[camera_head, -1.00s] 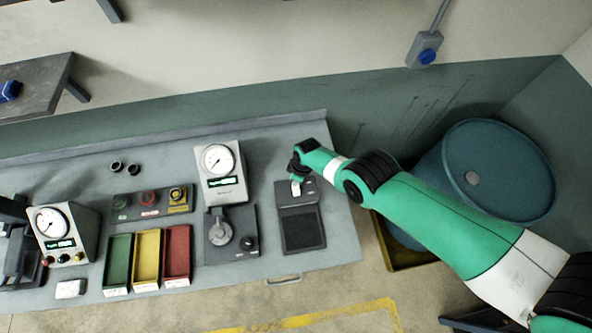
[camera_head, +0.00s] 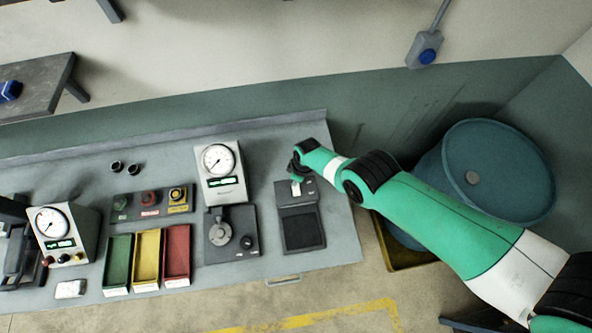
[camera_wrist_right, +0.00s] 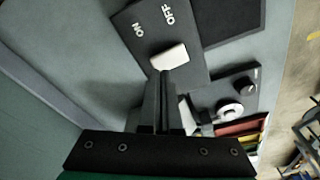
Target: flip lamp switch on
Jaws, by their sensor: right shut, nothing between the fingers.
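The lamp switch is a white rocker (camera_wrist_right: 170,57) on a dark box (camera_wrist_right: 203,65) with ON and OFF lettering, seen in the right wrist view. In the head view the dark switch box (camera_head: 309,191) lies at the right end of the bench, partly covered by my right gripper (camera_head: 297,181). In the right wrist view my right gripper (camera_wrist_right: 167,76) is shut and empty. Its fingertips are right at the near edge of the rocker; I cannot tell whether they touch it.
A dark pad (camera_head: 302,230) adjoins the switch box. To its left are a knob panel (camera_head: 231,234), a dial gauge (camera_head: 220,172), a button panel (camera_head: 152,203) and green, yellow and red trays (camera_head: 146,257). A blue barrel (camera_head: 500,172) stands right of the bench.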

